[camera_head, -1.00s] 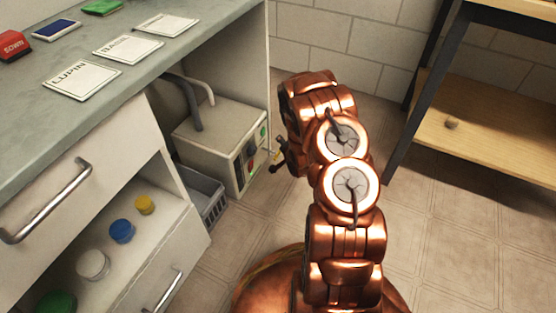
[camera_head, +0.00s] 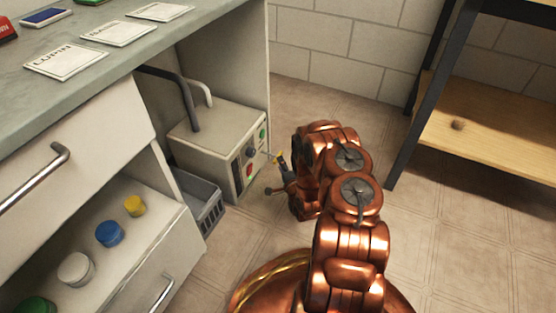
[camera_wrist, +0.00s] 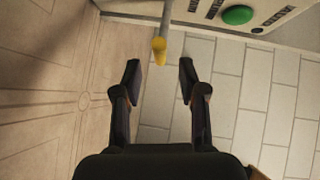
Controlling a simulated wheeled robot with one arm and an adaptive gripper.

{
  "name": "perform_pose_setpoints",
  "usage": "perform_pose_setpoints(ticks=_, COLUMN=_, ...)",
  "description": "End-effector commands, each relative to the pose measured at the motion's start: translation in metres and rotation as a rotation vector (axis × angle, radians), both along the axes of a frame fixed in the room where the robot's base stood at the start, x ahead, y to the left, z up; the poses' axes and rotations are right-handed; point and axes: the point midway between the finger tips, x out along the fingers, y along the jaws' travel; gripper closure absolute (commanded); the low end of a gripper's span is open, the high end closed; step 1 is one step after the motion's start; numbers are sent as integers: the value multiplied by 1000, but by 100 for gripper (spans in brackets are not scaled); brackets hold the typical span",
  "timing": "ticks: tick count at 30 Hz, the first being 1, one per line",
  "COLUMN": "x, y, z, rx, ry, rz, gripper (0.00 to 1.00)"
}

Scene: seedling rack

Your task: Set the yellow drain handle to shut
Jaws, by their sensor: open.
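The yellow drain handle (camera_wrist: 159,50) is in the wrist view, at the end of a grey rod that comes off the pale box. In the head view a small bit of yellow (camera_head: 281,157) shows beside the box front, partly hidden by my gripper. My gripper (camera_wrist: 159,75) is open and empty. In the wrist view the handle lies just beyond the fingertips, centred between them, with no contact visible. In the head view my gripper (camera_head: 277,174) is right of the pale box (camera_head: 215,133), near its front panel.
The panel has a green button (camera_wrist: 238,14), also showing in the head view (camera_head: 262,134), and a red button (camera_head: 249,171). A grey crate (camera_head: 203,205) stands beside the box. An open drawer and a wood shelf (camera_head: 490,150) flank the floor. Clear floor lies right of my arm.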

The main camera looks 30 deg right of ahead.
Motion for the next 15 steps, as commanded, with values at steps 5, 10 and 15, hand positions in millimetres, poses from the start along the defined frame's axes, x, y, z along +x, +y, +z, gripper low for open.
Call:
perform_pose_setpoints(ticks=5, x=26, y=-6, z=-7, rx=-2, ry=-1, rz=3, gripper=59)
perform_pose_setpoints(ticks=10, x=46, y=-11, z=-9, rx=-2, ry=-1, rz=3, gripper=59)
perform_pose_setpoints(ticks=15, x=52, y=-13, z=-8, rx=-1, ry=1, rz=1, gripper=59)
